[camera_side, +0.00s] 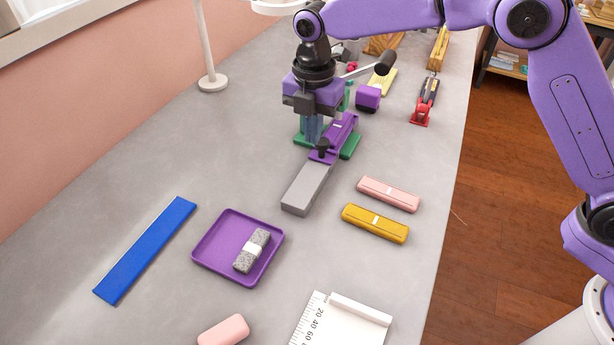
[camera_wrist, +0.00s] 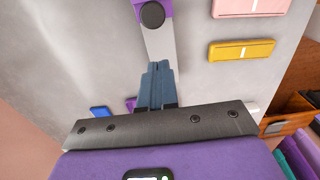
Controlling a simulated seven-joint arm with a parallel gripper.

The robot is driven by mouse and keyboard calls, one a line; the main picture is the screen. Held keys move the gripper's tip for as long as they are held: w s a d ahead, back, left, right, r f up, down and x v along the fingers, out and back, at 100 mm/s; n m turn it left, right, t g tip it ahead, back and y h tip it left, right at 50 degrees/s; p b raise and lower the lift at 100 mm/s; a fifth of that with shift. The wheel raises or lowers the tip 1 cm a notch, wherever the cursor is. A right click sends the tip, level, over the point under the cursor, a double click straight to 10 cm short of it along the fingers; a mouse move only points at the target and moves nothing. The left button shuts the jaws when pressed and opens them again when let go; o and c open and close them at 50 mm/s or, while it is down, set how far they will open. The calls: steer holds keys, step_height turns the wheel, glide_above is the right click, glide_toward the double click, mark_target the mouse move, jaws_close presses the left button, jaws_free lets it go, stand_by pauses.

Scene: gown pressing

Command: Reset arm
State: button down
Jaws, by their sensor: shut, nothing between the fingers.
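My gripper (camera_side: 312,138) is in the upper middle of the side view, pointing down, with its blue-grey fingers together and empty. In the wrist view the shut fingers (camera_wrist: 158,68) appear over the grey bar (camera_wrist: 160,45). In the side view it is at the purple and green press (camera_side: 346,128). The press has a black knob (camera_side: 323,148), and the grey bar (camera_side: 308,188) extends from it towards the front. I cannot tell whether my fingers touch the press. My gripper hides part of it.
A purple tray (camera_side: 208,250) holds a grey block (camera_side: 247,259). A blue strip (camera_side: 145,250) lies at left. Pink (camera_side: 388,194) and yellow (camera_side: 375,223) cases lie right of the bar. A red-based tool (camera_side: 424,105) and a white lamp stand (camera_side: 211,80) stand farther back. Bare table lies left of the press.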

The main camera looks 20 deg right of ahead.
stand_by(0.4)
steer(key=s+d+r+m, duration=0.2)
steer(key=s+d+m, duration=0.1)
steer(key=s+d, duration=0.3)
steer(key=s+d+r+m, duration=0.3)
steer(key=s+d+m, duration=0.15)
steer(key=s, duration=0.35)
steer(key=s+d+f+m, duration=0.2)
steer(key=s+d+m, duration=0.5)
steer(key=s+d, duration=1.1)
steer(key=shift+s+f, duration=0.35)
steer(key=shift+s, duration=0.2)
